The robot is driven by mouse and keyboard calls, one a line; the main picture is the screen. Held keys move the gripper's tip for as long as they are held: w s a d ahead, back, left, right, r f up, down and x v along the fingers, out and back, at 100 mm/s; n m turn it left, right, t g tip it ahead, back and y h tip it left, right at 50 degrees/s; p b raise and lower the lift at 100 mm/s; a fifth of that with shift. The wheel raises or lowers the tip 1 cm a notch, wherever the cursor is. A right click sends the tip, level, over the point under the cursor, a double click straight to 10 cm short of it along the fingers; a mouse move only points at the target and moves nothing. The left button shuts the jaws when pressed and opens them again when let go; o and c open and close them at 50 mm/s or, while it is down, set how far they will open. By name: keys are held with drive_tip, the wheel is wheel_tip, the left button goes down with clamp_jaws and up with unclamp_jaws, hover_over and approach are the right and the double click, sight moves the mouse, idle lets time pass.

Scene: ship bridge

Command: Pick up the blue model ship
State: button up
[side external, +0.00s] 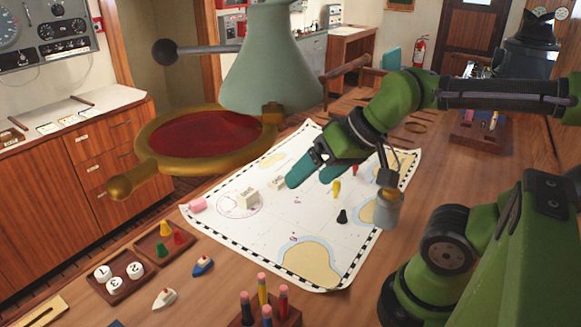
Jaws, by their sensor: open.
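The blue model ship (203,266) is a small boat with a blue hull and a white and red top. It stands on the wooden table, just off the lower left edge of the sea chart (250,228). My gripper (300,181) has teal fingers and is above the far middle part of the chart, up and to the right of the ship and well apart from it. It is open, with nothing seen between its fingers.
A white model ship (164,298) stands nearby. A tray of colored pawns (147,249), a tray of white numbered discs (122,290) and a pencil holder (262,317) surround that area. White blocks (248,199), pawns and a grey cup (387,211) stand on the chart.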

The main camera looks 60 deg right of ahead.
drive_tip(key=w+r+n+t, duration=0.1)
drive_tip(key=w+r+n, duration=0.2)
drive_tip(key=w+n, duration=0.55)
drive_tip(key=n+g+h, duration=0.2)
drive_tip(key=n+g, duration=0.6)
drive_tip(key=n, duration=2.4)
hover_over(200, 260)
drive_tip(key=shift+m, duration=0.25)
drive_tip(key=f, duration=2.1)
drive_tip(key=shift+w+d+f, duration=0.35)
drive_tip(key=shift+d+f, duration=0.05)
drive_tip(key=shift+s+a+f, duration=0.15)
drive_tip(key=shift+a+f, duration=0.05)
drive_tip(key=shift+f, duration=1.15)
drive_tip(key=shift+s+a+f, duration=0.15)
drive_tip(key=shift+f, duration=1.15)
drive_tip(key=shift+c, duration=0.5)
